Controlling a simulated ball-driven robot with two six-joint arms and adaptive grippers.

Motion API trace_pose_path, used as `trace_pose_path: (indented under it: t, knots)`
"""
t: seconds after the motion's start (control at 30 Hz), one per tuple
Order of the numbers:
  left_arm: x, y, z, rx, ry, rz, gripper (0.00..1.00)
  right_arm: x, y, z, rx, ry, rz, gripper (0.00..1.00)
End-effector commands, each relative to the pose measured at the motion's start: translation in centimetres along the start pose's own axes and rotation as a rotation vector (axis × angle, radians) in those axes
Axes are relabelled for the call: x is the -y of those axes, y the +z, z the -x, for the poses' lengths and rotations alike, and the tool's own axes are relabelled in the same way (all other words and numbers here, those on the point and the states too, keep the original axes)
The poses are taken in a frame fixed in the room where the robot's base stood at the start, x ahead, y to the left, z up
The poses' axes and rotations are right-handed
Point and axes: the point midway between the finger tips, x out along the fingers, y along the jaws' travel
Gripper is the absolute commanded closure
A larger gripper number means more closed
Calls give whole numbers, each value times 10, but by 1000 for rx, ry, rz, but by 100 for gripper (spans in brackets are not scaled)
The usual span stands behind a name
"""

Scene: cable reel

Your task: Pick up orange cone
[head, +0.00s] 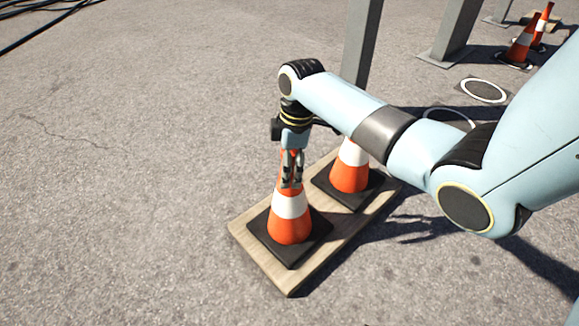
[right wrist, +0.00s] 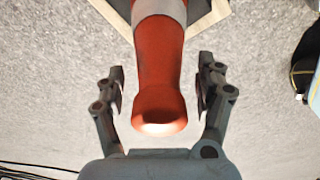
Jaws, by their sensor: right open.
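An orange cone (head: 290,228) with a white band and a black square base stands upright on a wooden board (head: 262,262). A second orange cone (head: 350,176) stands behind it on the same board, partly hidden by my arm. My right gripper (head: 291,182) is at the top of the nearer cone. In the right wrist view, the cone's orange tip (right wrist: 160,100) lies between the two spread fingers of the right gripper (right wrist: 160,90), with a gap on each side. My left gripper is not in view.
More cones (head: 522,42) stand at the far right. Grey posts (head: 455,30) rise from the ground behind the board. Black cables (head: 38,28) lie at the top left. The asphalt left of the board is clear.

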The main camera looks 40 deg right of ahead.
Motion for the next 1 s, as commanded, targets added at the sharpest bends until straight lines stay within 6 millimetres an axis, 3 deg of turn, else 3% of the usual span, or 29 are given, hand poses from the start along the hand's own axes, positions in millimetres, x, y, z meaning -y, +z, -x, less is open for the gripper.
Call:
trace_pose_path:
  t: [0.3, 0.87, 1.0]
  knots:
    - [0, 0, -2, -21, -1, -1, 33, 0, 0, -2, -1, 1, 0, 28]
    - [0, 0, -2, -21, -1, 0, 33, 0, 0, -2, 0, 1, 0, 100]
    - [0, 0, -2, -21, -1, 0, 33, -1, -1, -1, -1, 2, 1, 100]
